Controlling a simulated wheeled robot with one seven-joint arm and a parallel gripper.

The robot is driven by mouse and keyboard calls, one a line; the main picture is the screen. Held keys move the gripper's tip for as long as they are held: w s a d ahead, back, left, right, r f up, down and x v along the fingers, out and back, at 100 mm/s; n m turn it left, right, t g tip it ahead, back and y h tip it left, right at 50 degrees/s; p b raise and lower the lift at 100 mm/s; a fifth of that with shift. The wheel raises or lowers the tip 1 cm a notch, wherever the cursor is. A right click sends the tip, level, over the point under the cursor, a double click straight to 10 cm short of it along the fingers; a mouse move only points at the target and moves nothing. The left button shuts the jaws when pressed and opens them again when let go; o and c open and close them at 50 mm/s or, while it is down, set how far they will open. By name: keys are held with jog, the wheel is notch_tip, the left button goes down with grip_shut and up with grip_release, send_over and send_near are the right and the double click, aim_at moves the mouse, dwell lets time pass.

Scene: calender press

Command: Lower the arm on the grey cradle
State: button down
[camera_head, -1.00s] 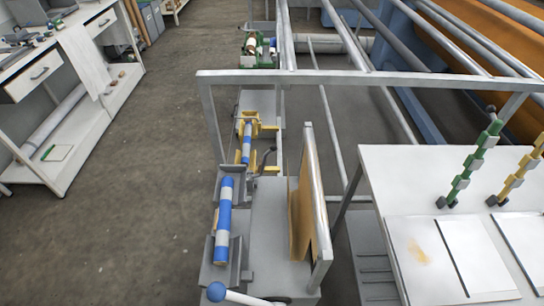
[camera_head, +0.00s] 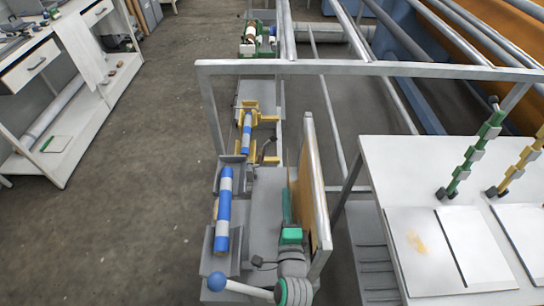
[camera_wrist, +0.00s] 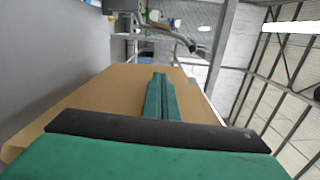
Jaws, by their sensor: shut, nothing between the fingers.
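The grey cradle (camera_head: 207,252) stands at the near end of the bench in the head view. A blue-and-white roll (camera_head: 223,211) lies in it. A pale rod with a blue ball knob (camera_head: 217,282), which looks like the cradle's arm, lies at the near end, knob to the left. Its right end is hidden by my wrist. My gripper (camera_head: 286,197) is shut and empty, to the right of the roll and beyond the knob, close to the brown panel. In the wrist view its green fingers (camera_wrist: 160,80) are together over the brown panel. The knob is not seen there.
The upright brown panel (camera_head: 307,185) stands just right of my gripper. A grey frame bar (camera_head: 370,68) crosses beyond. A yellow cradle (camera_head: 262,120) and a green cradle (camera_head: 248,45) are farther back. A white table (camera_head: 375,170) stands to the right.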

aim_at(262, 154)
jog(key=w+a+r, duration=0.1)
jog(key=w+a, duration=0.1)
jog(key=w, duration=0.4)
jog(key=w+a+r+m, duration=0.1)
jog(key=w+a+r, duration=0.1)
jog(key=w, duration=0.5)
jog(key=shift+w+a+y, duration=0.15)
jog(key=shift+y, duration=0.15)
